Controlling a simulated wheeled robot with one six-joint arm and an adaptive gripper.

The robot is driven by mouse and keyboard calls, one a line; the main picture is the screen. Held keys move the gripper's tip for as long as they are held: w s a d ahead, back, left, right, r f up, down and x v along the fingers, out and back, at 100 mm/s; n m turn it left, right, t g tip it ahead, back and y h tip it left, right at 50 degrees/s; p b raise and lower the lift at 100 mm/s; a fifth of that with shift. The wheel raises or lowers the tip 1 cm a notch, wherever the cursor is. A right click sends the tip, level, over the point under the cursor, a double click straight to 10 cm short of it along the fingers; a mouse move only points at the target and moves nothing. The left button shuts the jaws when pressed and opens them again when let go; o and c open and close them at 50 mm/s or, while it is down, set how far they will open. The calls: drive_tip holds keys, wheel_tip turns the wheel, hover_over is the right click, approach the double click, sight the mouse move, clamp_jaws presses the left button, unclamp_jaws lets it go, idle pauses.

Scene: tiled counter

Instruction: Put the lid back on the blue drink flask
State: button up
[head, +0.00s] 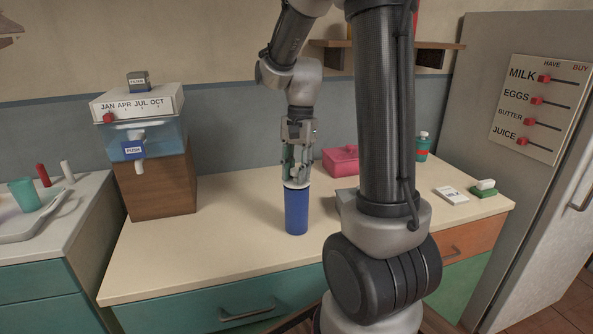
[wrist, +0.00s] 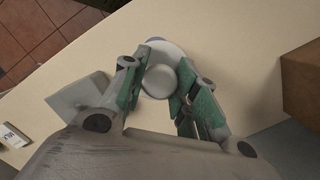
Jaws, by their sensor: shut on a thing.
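In the wrist view the lid (wrist: 160,80) shows as a grey-white round knob on a wider disc between the green fingers of my gripper (wrist: 158,83). The lid is at the flask's top; I cannot tell whether it rests on the rim or is just above it. In the wrist view the lid hides most of the flask.
A water dispenser (head: 139,125) on a wooden block (head: 158,185) stands to the left. The counter left of the flask is clear.

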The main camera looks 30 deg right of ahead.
drive_tip(key=o, duration=0.8)
drive_tip(key=o, duration=0.5)
drive_tip(key=shift+r, duration=0.1)
drive_tip(key=shift+r, duration=3.45)
clamp_jaws()
